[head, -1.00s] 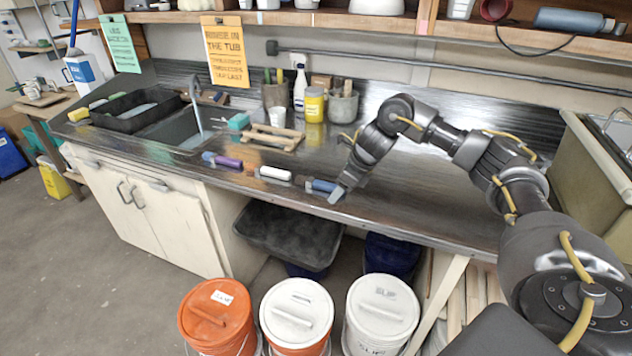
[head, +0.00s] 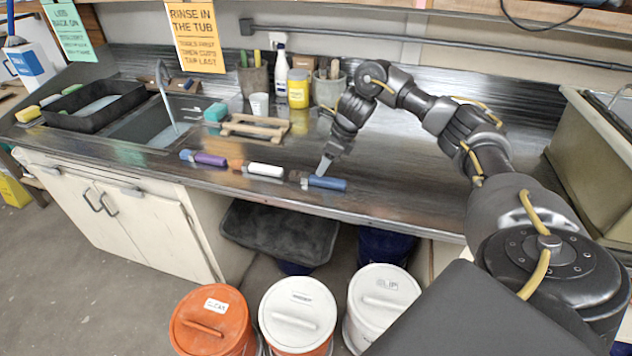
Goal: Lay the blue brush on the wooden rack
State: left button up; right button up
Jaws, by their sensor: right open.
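The blue brush (head: 327,183) lies on the metal counter near its front edge, at the right end of a row of brushes. Its dark head points left. My right gripper (head: 323,166) is open and empty, fingers pointing down. Its tip shows just above the brush's handle in the picture; I cannot tell whether it touches. The wooden rack (head: 246,130) stands on the counter further back and to the left, with nothing lying on it. My left gripper is not in view.
A white-handled brush (head: 265,170) and a purple-handled brush (head: 210,159) lie to the left. A white cup (head: 259,104), a yellow jar (head: 298,90) and tool pots stand behind the rack. A sink (head: 150,125) is at left. The counter to the right is clear.

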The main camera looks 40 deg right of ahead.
aim_at(317, 177)
jog(key=shift+w+f, duration=0.15)
jog(key=shift+f, duration=0.3)
jog(key=shift+a+f+p, duration=0.15)
jog(key=shift+f+p, duration=0.1)
jog(key=shift+p, duration=0.05)
jog(key=p+x, duration=0.1)
jog(key=x, duration=0.2)
jog(key=shift+w+f, duration=0.15)
jog(key=shift+f, duration=0.2)
jog(key=shift+w+f+p, duration=0.15)
jog(key=shift+f+p, duration=0.15)
jog(key=shift+f, duration=0.1)
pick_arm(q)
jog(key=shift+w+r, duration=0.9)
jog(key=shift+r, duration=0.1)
pick_arm(e)
jog(key=c, duration=1.1)
jog(key=shift+c, duration=0.2)
